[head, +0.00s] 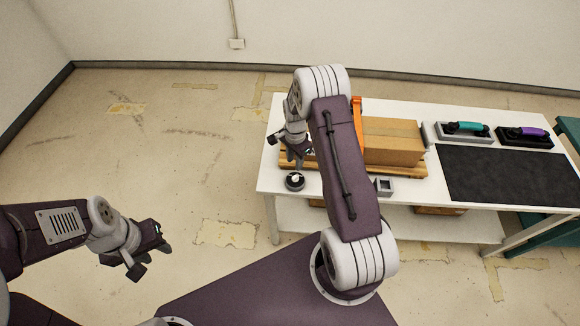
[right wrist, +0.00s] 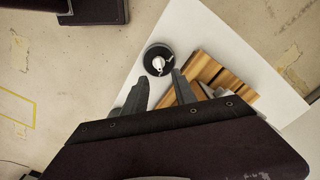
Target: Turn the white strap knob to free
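The white strap knob (head: 295,177) sits on a round black base at the front left of the white table. It also shows in the right wrist view (right wrist: 157,63), just beyond my right fingertips. My right gripper (head: 296,160) is above and slightly behind the knob in the head view. Its fingers (right wrist: 160,82) are spread and empty, apart from the knob. An orange strap (head: 357,122) stands against a cardboard box (head: 393,141) on a wooden pallet (head: 410,171). My left gripper (head: 142,262) is over the floor at the left, with its fingers apart and nothing visible between them.
The white table (head: 440,112) has a lower shelf. My right arm hides part of the pallet.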

